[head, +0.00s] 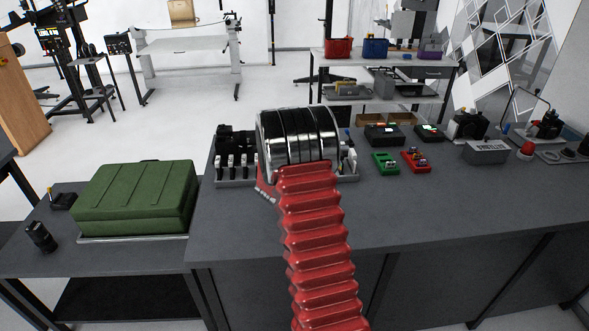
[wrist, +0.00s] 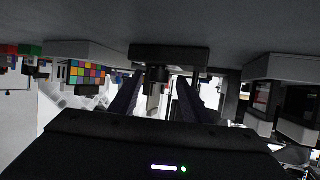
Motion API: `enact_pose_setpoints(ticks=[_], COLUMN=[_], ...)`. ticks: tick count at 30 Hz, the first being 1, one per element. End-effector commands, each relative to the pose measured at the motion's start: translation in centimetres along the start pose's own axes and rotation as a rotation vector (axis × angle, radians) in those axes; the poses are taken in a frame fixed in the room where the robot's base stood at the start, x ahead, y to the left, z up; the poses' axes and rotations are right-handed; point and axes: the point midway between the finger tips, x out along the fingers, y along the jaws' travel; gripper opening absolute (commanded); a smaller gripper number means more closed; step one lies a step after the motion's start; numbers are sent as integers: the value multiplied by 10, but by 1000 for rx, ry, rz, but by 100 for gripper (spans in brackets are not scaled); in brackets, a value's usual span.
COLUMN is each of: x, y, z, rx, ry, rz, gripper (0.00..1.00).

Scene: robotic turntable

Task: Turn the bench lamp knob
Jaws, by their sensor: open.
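In the head view my arm hides my gripper and the bench directly ahead of it. In the wrist view, which is upside down, my open gripper (wrist: 157,97) has one dark finger on each side, with a gap between them. A dark, short, cylindrical part, possibly the bench lamp knob (wrist: 155,77), shows in this gap, toward the left finger. It projects from a dark block-like base (wrist: 170,55) on the bench top. I cannot tell whether a finger touches it. No lamp is clearly recognisable.
The grey workbench (head: 460,205) holds a rack of dark tools (head: 232,158) left of my arm, and green (head: 386,163) and red (head: 415,160) small boxes to the right. A green case (head: 135,198) lies on the lower left table. The bench's front right is clear.

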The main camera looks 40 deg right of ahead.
Motion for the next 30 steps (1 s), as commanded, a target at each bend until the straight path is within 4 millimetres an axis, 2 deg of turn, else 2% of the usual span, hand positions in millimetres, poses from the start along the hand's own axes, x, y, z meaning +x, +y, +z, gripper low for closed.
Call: enact_pose_setpoints(ticks=[5, 24, 30], x=[-16, -108, -129], y=[0, -2, -3], z=[0, 0, 0], rx=[0, 0, 0], ry=[0, 1, 1], rz=[-1, -3, -3], gripper=[43, 43, 43])
